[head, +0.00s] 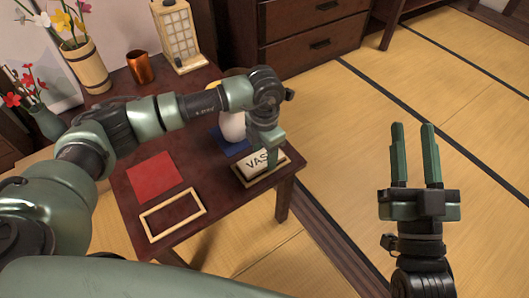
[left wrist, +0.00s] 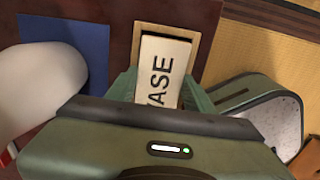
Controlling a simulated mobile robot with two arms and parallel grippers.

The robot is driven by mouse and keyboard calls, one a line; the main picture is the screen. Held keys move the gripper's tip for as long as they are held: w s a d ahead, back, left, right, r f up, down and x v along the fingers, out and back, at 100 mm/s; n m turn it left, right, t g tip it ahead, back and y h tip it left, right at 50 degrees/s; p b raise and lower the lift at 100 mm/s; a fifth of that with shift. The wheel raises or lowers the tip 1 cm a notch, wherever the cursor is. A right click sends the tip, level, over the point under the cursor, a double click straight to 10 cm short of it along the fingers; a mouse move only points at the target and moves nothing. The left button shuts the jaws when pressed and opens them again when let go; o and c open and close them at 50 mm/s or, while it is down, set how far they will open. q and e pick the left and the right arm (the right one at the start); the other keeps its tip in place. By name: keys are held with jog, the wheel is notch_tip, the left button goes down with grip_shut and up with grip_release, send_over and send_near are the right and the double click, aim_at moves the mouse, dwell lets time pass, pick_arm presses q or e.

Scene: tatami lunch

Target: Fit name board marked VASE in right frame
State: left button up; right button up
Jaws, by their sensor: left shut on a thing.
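The cream name board marked VASE (head: 262,161) is at the right frame (head: 239,179) on the dark table. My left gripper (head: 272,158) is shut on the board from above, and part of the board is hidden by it. In the left wrist view the board (left wrist: 163,70) lies between the fingers, over the wooden frame (left wrist: 138,38); I cannot tell whether it is fully seated. The empty left frame (head: 174,214) lies at the table's front. My right gripper (head: 413,155) is open and empty over the floor, right of the table.
A white vase (head: 232,126) stands on a blue mat (head: 229,146) just behind the board. A red mat (head: 154,178) lies behind the left frame. A copper cup (head: 140,67), a lantern (head: 178,36) and flower vases stand farther back. Tatami floor on the right is clear.

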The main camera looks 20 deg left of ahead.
jog(key=shift+r, duration=0.1)
pick_arm(q)
jog(key=shift+f, duration=0.15)
pick_arm(e)
jog(key=shift+s+r, duration=0.15)
jog(key=shift+r, duration=0.1)
jog(key=shift+r+t, duration=0.1)
jog(key=shift+t, duration=0.2)
pick_arm(q)
jog(key=shift+f, duration=0.1)
pick_arm(e)
jog(key=shift+s+r, duration=0.2)
pick_arm(q)
jog(key=shift+f, duration=0.1)
pick_arm(e)
jog(key=shift+s+r+t, duration=0.15)
jog(key=shift+r+t, duration=0.15)
jog(key=shift+t, duration=0.1)
pick_arm(q)
jog(key=o, duration=1.4)
jog(key=shift+o, duration=0.2)
